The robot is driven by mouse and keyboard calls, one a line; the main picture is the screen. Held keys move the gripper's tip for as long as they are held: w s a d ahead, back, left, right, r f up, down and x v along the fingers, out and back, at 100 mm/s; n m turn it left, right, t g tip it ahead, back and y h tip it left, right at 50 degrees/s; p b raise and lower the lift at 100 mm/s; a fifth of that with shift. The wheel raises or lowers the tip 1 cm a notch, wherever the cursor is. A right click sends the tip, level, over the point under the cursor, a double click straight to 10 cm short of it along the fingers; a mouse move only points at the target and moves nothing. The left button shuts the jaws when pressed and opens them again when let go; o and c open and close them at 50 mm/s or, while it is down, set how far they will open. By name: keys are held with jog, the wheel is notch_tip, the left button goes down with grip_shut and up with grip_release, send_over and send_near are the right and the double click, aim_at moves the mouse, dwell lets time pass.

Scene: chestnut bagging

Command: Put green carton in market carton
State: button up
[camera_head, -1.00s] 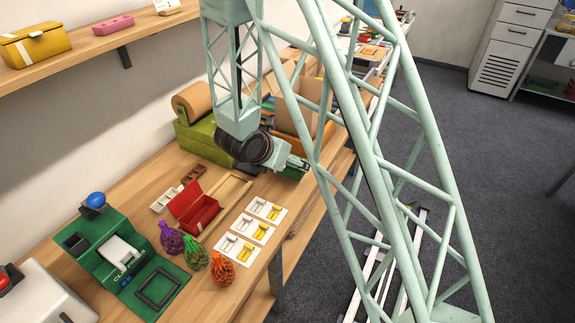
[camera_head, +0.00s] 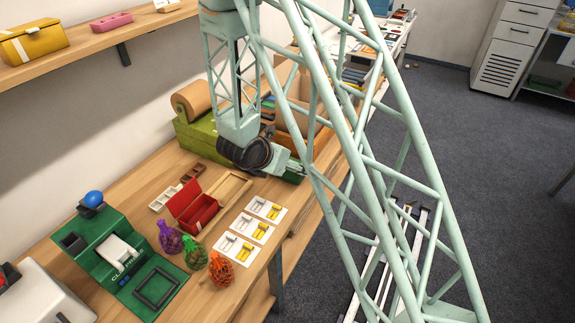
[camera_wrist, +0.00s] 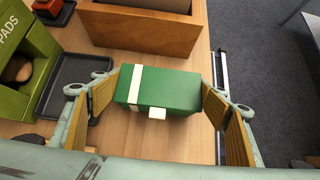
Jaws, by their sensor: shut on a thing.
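A green carton (camera_wrist: 185,91) with a white band and a small white tab lies between the two fingers of my gripper (camera_wrist: 158,92) in the wrist view. The fingers have yellow ribbed pads and are shut on the carton's two ends.
A black tray (camera_wrist: 73,88) lies left of the carton. Nearer are a red open box (camera_head: 194,208), picture cards (camera_head: 244,232), netted bags (camera_head: 221,270) and a green bagging device (camera_head: 120,250).

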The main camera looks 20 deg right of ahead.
jog(key=o, duration=1)
jog(key=shift+r, duration=0.1)
jog(key=shift+p+v, duration=1.2)
jog(key=shift+v, duration=4.75)
